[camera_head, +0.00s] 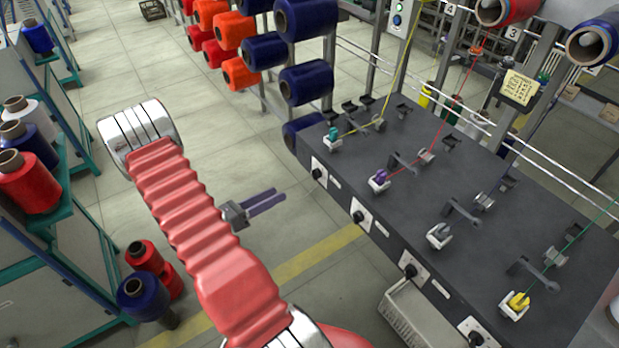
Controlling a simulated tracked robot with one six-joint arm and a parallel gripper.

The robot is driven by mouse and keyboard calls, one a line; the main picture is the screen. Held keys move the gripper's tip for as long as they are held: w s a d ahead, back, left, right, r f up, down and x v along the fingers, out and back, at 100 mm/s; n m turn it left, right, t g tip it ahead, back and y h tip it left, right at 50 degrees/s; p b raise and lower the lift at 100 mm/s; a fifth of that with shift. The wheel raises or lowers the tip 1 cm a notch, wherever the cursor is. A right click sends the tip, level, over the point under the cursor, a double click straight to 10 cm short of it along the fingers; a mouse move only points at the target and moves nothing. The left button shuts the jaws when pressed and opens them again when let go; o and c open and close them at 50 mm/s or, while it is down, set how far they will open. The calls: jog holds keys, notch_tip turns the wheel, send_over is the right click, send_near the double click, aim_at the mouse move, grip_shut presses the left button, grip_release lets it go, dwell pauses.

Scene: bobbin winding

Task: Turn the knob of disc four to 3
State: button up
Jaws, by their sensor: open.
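The dark winding bench (400,140) fills the right half. Its front panel has a row of black knobs on white plates: a far-left one (318,173), a second (358,216), a third (410,270) and a near-right one (476,339). Hanging number signs read 4 (449,9) and 3 (513,33), with 4 to the left. No disc number is readable at the knobs, and their dial settings are too small to read. My gripper (266,202) is open and empty, left of the panel, apart from the knobs, its fingers pointing right.
Bobbins on the bench top are teal (332,134), purple (379,177), grey (440,233) and yellow (518,301). A grey crate (410,318) stands below the panel. Blue and orange spools (305,80) hang on a rack behind. Floor is clear around my gripper.

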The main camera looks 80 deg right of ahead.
aim_at(316, 174)
jog(key=x, duration=1.4)
jog(key=shift+a, duration=0.1)
jog(key=shift+c, duration=0.3)
jog(key=c, duration=1)
